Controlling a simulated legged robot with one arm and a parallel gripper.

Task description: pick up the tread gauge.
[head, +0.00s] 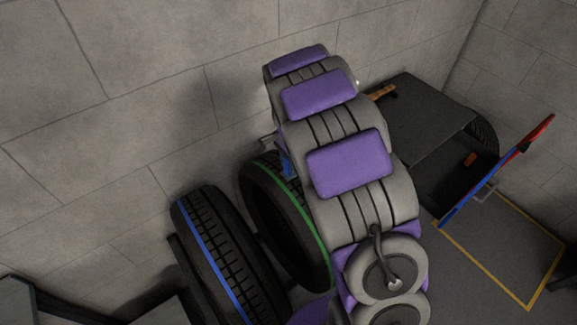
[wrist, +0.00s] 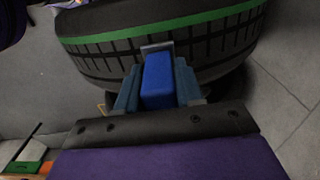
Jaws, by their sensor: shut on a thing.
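The tread gauge (wrist: 158,80) shows in the wrist view as a blue block with a grey metal end. My gripper (wrist: 158,88) is shut on it, with a teal finger on each side of the blue body. Behind the gauge is the tread of the green-striped tire (wrist: 100,52); I cannot tell whether the gauge touches it. In the head view, a small blue part (head: 285,163) shows beside my arm, above the green-striped tire (head: 268,215). My arm hides the rest of the gripper there.
A blue-striped tire (head: 222,255) stands left of the green-striped one. A grey block wall (head: 130,90) is close behind. At the right are a dark table (head: 415,115), a red and blue bar (head: 500,170) and a yellow-outlined floor area (head: 500,250).

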